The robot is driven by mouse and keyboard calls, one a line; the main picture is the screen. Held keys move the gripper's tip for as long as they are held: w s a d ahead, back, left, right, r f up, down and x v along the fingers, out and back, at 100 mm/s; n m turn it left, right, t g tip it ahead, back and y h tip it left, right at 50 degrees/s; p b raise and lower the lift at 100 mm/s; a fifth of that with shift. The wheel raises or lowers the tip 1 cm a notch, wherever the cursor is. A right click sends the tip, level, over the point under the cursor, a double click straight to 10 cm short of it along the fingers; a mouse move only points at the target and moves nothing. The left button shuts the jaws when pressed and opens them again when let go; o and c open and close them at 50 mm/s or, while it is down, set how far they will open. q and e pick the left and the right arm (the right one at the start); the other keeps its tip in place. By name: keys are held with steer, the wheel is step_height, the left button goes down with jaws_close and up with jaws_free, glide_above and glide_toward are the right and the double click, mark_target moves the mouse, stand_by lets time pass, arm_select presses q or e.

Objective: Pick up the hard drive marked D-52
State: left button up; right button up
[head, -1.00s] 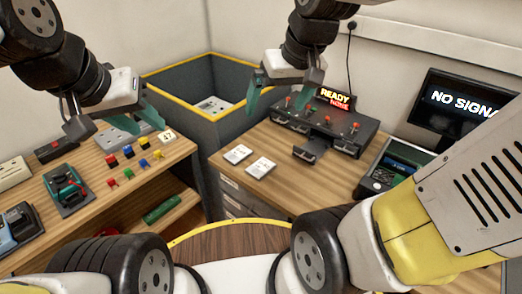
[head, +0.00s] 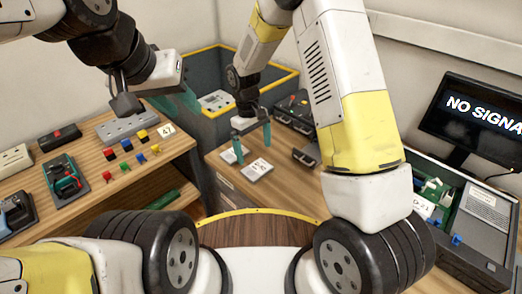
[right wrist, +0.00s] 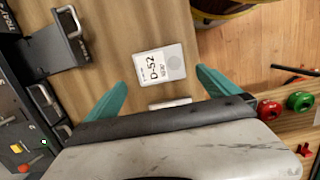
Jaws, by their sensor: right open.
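The hard drive marked D-52 (right wrist: 160,64) lies flat, label up, on the wooden table. In the head view it appears to be the nearer of two pale drives (head: 257,170). The second drive (head: 233,155) lies beside it; in the right wrist view only a strip of it (right wrist: 170,103) shows past my gripper. My right gripper (head: 252,140) is open and empty above the drives, fingers pointing down. In its wrist view, D-52 lies just beyond the gap between the teal fingertips (right wrist: 160,78). My left gripper (head: 176,100) looks open and empty above the left bench.
A black bay unit (head: 296,112) with handles stands behind the drives, partly hidden by my right arm. An open equipment case (head: 485,215) and a monitor (head: 475,115) are at right. A yellow-rimmed bin (head: 205,70) stands behind. The left bench (head: 105,185) holds tools and coloured parts.

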mark_target(257, 168)
steer(key=f, duration=0.7)
steer(key=shift+s+d+f, duration=0.2)
steer(key=shift+s+d, duration=0.05)
steer(key=shift+d, duration=0.1)
steer(key=c, duration=1.3)
steer(key=shift+r, duration=0.1)
